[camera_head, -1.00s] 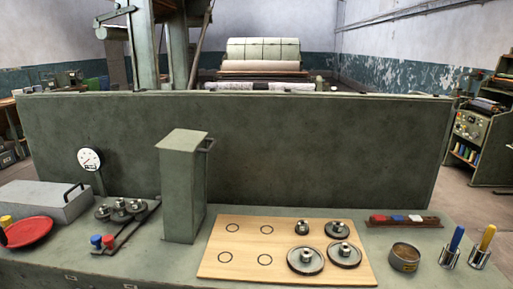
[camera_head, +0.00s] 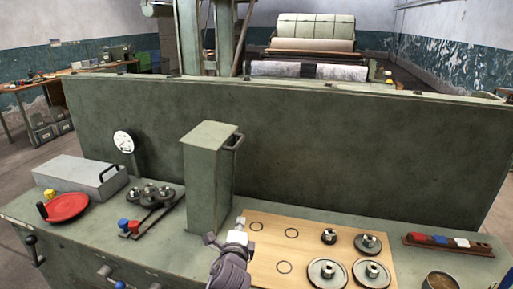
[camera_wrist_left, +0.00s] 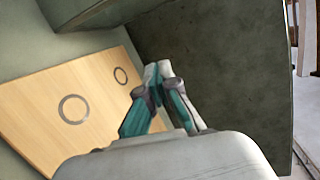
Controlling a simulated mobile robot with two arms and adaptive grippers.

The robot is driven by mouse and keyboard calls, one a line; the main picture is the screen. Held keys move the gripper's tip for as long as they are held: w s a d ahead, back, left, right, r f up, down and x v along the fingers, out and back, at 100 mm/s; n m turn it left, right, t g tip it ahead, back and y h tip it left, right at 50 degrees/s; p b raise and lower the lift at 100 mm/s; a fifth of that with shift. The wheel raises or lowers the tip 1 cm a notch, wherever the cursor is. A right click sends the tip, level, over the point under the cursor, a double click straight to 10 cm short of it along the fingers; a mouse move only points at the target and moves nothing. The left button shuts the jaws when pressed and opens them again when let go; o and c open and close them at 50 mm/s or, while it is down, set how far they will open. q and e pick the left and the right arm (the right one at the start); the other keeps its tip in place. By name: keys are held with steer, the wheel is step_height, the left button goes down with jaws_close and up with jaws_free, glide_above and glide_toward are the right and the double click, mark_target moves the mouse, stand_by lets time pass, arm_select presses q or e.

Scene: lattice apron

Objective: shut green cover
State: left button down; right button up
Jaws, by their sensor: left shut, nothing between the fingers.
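A tall green box-like cover (camera_head: 208,180) stands upright on the green bench, left of the wooden board. A dark handle (camera_head: 238,142) sits high on its right side. I cannot tell from the frames how it is hinged. My left gripper (camera_head: 240,222) is shut and empty, in front of the cover's lower right, over the board's left edge. In the left wrist view my shut fingertips (camera_wrist_left: 157,68) show against a dark green surface, with part of a green body (camera_wrist_left: 100,12) at the top. My right gripper is out of view.
The wooden board (camera_head: 262,262) holds several metal knobbed discs (camera_head: 327,272) and has printed rings. A red dish (camera_head: 67,207), a grey box (camera_head: 80,176) and a dial gauge (camera_head: 124,142) are at left. A tall green panel (camera_head: 330,150) runs behind. A block rack (camera_head: 447,242) is at right.

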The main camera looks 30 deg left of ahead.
arm_select(q)
steer(key=w+r+m+t+y, duration=0.1)
steer(key=w+r+m+t, duration=0.15)
steer(key=r, duration=0.35)
steer(key=w+r+m+t, duration=0.1)
steer(key=w+r+m, duration=0.2)
steer(key=w+r, duration=0.15)
steer(key=w+a+r+p, duration=0.4)
steer(key=w+a+r, duration=0.1)
steer(key=w+a, duration=0.2)
steer(key=shift+w, duration=0.4)
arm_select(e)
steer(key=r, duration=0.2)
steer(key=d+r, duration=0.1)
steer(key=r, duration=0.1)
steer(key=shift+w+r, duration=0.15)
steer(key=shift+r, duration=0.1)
arm_select(q)
steer(key=shift+d+m, duration=0.1)
steer(key=shift+m, duration=0.15)
